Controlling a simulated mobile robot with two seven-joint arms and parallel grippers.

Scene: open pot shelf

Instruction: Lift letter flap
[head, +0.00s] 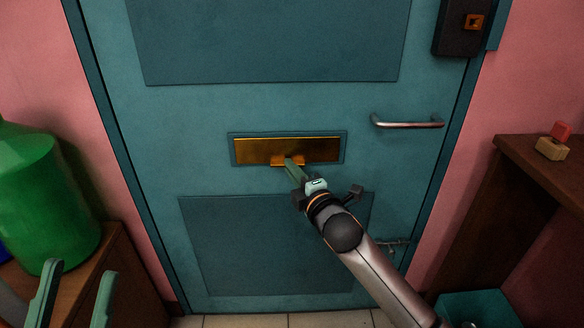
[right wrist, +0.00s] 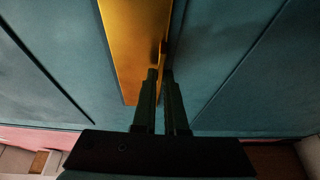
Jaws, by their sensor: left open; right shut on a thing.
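The letter flap (head: 262,147) is a brass-coloured plate in a teal frame on the teal door (head: 350,105). It hangs down flat or nearly so, with a small tab at its lower edge. My right gripper (head: 289,162) reaches up to that tab and is shut on it; its fingers cover part of it. In the right wrist view the flap (right wrist: 132,45) lies just ahead, and the fingertips (right wrist: 160,72) close at its edge. My left gripper (head: 78,275) is open and empty at the lower left, away from the door.
A silver door handle (head: 407,123) is right of the flap. A green container (head: 45,200) stands on a brown cabinet (head: 100,275) at left. At right, a brown shelf (head: 540,165) holds small blocks (head: 552,148). A teal box (head: 480,308) is below.

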